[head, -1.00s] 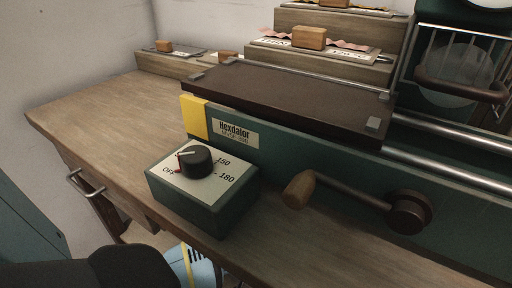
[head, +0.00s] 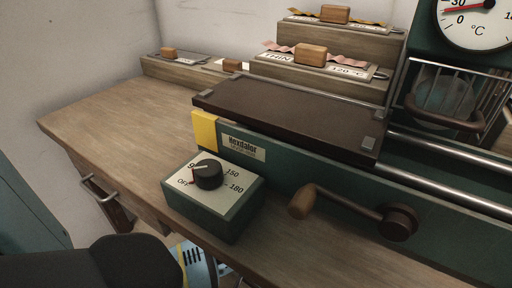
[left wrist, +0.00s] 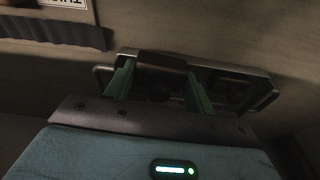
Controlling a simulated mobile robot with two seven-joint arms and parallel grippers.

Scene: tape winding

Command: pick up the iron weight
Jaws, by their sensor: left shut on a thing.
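In the left wrist view, the two green fingers of my left gripper (left wrist: 158,84) are shut on the dark brown block-shaped handle of what looks like the iron weight (left wrist: 235,88). Its dark, metal-edged plate reaches out to both sides of the fingers. The view is dim, and I cannot tell whether the weight touches the surface beneath it. The left gripper's fingers and the held weight do not show in the head view. My right gripper is in neither view.
In the head view, a green machine (head: 290,172) with a crank handle (head: 302,203) stands on the wooden bench (head: 105,125). A dial box (head: 215,205) sits in front. Stepped wooden blocks (head: 330,88) at the back carry wooden-handled plates and ribbons. The bench's left part is clear.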

